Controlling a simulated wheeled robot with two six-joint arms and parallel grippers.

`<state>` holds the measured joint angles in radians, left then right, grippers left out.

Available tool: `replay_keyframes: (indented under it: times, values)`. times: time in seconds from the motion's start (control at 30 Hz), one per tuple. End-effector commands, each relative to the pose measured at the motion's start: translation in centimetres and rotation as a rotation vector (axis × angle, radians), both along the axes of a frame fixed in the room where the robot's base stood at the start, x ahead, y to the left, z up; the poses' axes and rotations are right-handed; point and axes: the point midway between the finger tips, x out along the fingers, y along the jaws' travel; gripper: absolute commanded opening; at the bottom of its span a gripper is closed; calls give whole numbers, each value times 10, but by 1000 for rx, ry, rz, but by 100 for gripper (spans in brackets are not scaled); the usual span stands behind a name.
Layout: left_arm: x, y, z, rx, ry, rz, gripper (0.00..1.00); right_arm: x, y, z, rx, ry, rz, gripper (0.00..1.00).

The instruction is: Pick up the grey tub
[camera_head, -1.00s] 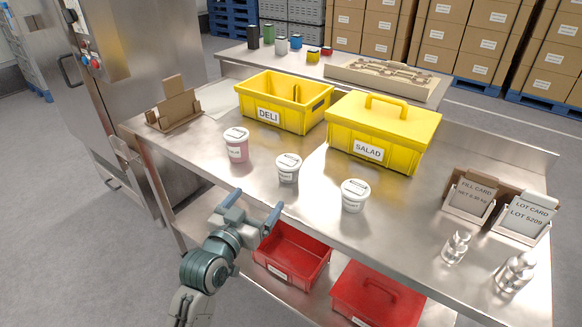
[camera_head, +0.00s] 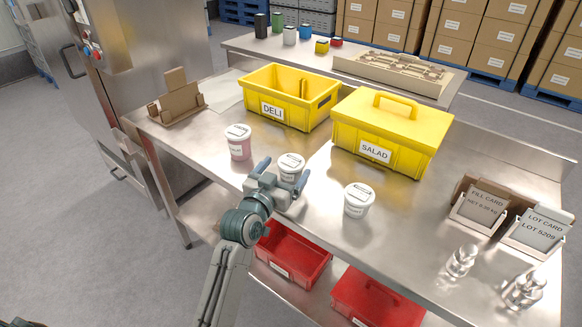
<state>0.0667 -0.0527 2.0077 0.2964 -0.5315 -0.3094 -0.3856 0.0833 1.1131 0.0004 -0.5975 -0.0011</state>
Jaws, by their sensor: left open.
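Three small lidded tubs stand in a row on the steel table. The left one is a pink tub (camera_head: 239,146). The middle tub (camera_head: 292,161) looks pale grey with a white lid, and the right tub (camera_head: 358,202) looks whitish; the two are close in colour. My left gripper (camera_head: 283,173) is open, its blue-tipped fingers pointing at the middle tub, one finger on each side of it in the picture. The gripper hides the tub's lower part, and I cannot tell whether they touch. My right gripper is not in view.
A yellow DELI bin (camera_head: 284,112) and a lidded yellow SALAD bin (camera_head: 384,152) stand behind the tubs. Card holders (camera_head: 478,210) and metal weights (camera_head: 461,261) are at the right. Red bins (camera_head: 294,262) sit on the shelf below.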

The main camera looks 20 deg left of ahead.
Motion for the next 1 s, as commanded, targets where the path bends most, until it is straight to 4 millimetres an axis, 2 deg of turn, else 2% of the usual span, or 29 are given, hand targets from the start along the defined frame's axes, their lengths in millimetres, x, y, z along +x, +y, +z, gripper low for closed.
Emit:
replay_keyframes:
  times: [0.03, 0.17, 0.43, 0.7, 1.0]
  values:
    - [8, -2, 2, 0, -1, 0, 90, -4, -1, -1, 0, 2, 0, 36]
    - [21, -4, 1, 1, -1, 1, 90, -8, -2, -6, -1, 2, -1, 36]
    - [24, -4, 0, 1, 0, 1, 90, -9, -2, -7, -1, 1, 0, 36]
    - [23, -4, 0, 1, 0, 1, 38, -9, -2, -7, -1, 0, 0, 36]
    - [24, -4, 2, 1, -2, 1, 38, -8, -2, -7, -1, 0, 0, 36]
